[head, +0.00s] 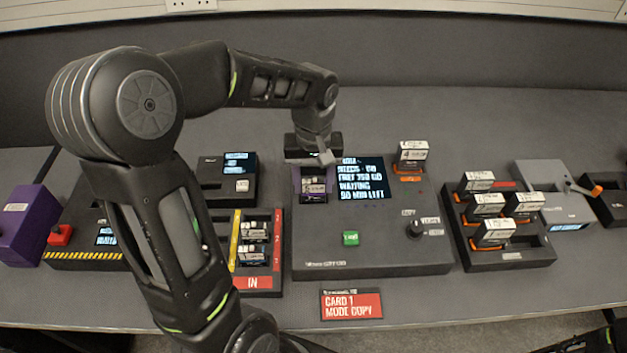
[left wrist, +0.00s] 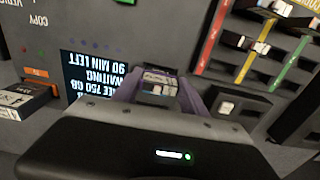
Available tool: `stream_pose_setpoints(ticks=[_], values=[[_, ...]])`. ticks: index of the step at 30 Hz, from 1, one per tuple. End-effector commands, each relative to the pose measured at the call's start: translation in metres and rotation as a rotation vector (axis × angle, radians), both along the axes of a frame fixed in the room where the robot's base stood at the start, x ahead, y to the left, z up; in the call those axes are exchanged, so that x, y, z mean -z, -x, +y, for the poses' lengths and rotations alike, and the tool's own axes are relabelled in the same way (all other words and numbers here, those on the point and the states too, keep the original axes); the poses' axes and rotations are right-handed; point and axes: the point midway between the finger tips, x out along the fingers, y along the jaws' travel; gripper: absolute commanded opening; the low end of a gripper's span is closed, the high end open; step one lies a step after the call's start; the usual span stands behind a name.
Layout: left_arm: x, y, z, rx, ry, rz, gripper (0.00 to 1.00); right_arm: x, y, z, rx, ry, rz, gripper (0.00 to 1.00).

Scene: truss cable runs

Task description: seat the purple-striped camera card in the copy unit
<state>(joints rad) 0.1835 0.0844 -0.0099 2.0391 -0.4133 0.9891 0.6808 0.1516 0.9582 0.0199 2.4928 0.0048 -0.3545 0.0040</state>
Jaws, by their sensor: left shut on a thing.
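The copy unit (head: 380,250) is a grey box in the middle of the bench with a lit screen (head: 362,178) reading "waiting". My left gripper (head: 313,186) is over the slot at its upper left and shut on a small dark card (head: 314,187) with a white label. In the left wrist view the card (left wrist: 159,84) sits between two purple-tinted pieces. The card's stripe is not clear, and the gripper hides how deep the card sits. A card marked 4 (head: 412,153) with an orange base stands at the unit's upper right.
A green button (head: 351,239) and a knob (head: 415,229) are on the unit. The IN tray (head: 257,283) with several cards lies to its left. A dark rack (head: 515,258) with orange-based cards lies to its right. A sign (head: 351,304) reads "Card 1 mode copy".

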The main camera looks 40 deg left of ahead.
Motion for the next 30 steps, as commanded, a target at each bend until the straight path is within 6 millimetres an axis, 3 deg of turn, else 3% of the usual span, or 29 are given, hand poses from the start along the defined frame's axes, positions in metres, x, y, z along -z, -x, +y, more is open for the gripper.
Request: stream_pose_setpoints(ticks=[25,26,30], values=[[0.014,0.0,0.0,0.0,0.0,0.0,0.09,0.013,0.0,0.0,0.0,0.0,0.0,0.36],[0.014,0.0,0.0,0.0,0.0,0.0,0.52,0.013,0.0,0.0,0.0,0.0,0.0,0.36],[0.014,0.0,0.0,0.0,0.0,0.0,0.63,0.013,0.0,0.0,0.0,0.0,0.0,0.36]])
